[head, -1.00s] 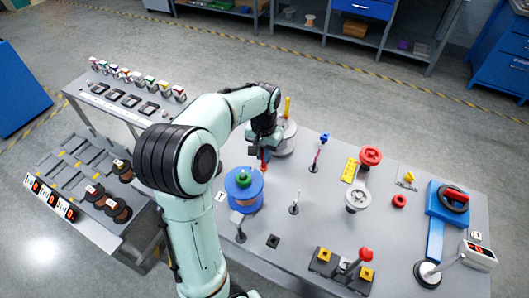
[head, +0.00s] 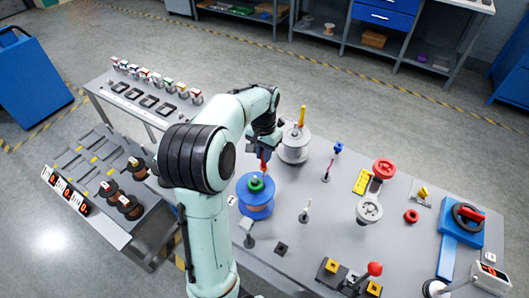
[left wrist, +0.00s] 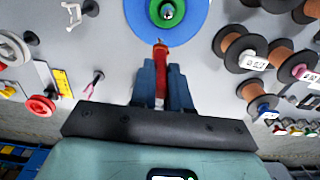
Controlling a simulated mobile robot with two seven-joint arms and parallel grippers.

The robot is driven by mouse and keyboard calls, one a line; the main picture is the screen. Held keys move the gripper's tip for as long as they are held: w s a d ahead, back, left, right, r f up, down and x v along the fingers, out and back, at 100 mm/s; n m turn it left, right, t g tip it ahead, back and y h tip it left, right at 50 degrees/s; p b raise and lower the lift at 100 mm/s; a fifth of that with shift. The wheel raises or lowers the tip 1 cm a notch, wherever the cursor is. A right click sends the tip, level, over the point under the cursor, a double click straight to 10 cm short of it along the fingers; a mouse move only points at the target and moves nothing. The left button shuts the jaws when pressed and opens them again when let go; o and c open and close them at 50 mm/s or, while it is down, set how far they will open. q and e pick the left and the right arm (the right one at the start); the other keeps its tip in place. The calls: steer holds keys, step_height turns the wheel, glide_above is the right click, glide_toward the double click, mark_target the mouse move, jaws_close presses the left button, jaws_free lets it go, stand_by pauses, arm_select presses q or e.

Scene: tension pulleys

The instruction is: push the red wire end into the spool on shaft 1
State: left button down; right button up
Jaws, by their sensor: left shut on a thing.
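A blue spool (head: 255,205) with a green hub (head: 256,184) stands upright on the grey table, with copper-coloured winding below its blue top flange. It also shows at the top of the left wrist view (left wrist: 195,25), with a metal shaft tip in the green hub. My left gripper (head: 264,153) is just behind the spool in the head view. It is shut on the red wire end (left wrist: 161,70), whose tip points toward the spool's flange in the left wrist view. Whether the tip touches the flange I cannot tell. My right gripper is not in view.
A blue-tipped post (head: 332,162), a white-tipped post (head: 305,213) and a red pulley (head: 384,168) are to the right. Dark spools (head: 130,206) lie on the left rack.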

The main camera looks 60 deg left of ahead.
arm_select(q)
steer(key=shift+f, duration=0.1)
steer(key=shift+f+b, duration=0.35)
steer(key=shift+f, duration=0.3)
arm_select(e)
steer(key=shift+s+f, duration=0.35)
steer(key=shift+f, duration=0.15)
arm_select(q)
steer(key=shift+w+f+b, duration=0.1)
steer(key=shift+f+b, duration=0.5)
steer(key=shift+f, duration=0.4)
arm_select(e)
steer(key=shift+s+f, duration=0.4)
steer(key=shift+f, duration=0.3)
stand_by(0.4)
arm_select(q)
steer(key=c, duration=1)
jaws_free()
steer(key=o, duration=0.3)
steer(key=shift+r, duration=0.2)
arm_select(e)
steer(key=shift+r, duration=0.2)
